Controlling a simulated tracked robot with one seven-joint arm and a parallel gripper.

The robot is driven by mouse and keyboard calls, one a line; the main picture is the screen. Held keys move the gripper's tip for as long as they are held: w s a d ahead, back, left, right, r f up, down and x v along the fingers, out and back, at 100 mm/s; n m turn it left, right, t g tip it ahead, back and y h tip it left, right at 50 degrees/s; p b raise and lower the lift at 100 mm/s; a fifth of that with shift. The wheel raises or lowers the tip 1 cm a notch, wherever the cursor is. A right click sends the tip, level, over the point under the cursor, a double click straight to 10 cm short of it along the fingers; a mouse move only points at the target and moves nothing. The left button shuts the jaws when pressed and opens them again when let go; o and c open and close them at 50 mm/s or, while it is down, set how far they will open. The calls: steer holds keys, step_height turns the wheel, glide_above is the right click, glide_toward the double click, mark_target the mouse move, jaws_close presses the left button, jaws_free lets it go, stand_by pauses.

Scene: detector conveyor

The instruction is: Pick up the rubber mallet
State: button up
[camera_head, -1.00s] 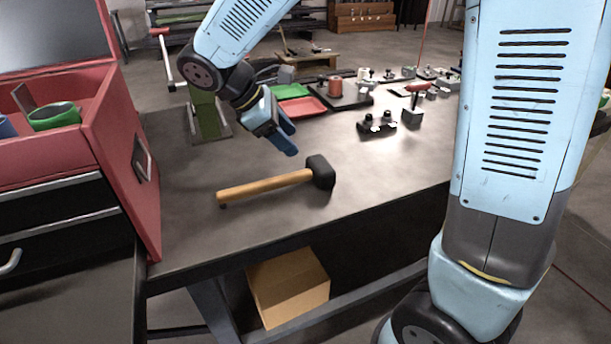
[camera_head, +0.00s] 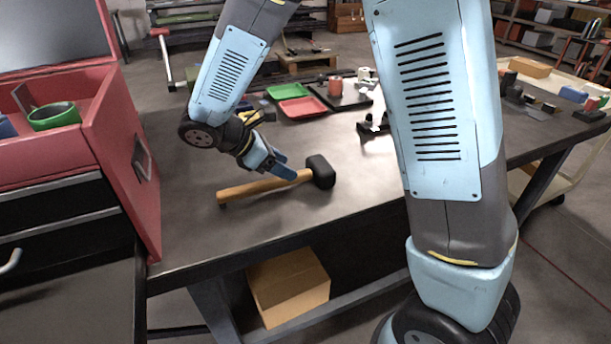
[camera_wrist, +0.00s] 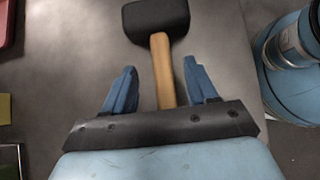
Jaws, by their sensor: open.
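The rubber mallet, with a black head and a wooden handle (camera_head: 245,190), lies on the dark workbench. Its head (camera_head: 320,171) points right in the head view. In the wrist view the mallet head (camera_wrist: 156,20) is at the top and the handle (camera_wrist: 163,72) runs down between my fingers. My gripper (camera_head: 283,168) is at the handle, close to the head end, in the head view. In the wrist view my gripper (camera_wrist: 158,82) is open, with one blue finger on each side of the handle and gaps between. The handle's lower end is hidden behind my gripper's body.
A red tool chest (camera_head: 130,150) stands left of the mallet. Green (camera_head: 288,91) and red (camera_head: 303,107) trays lie behind on the bench. A cardboard box (camera_head: 288,288) sits below. The bench right of the mallet head is clear.

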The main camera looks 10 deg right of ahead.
steer(key=shift+w+x, duration=0.2)
steer(key=shift+x, duration=2.7)
steer(key=shift+d+r, duration=0.1)
steer(key=shift+r, duration=0.05)
jaws_close()
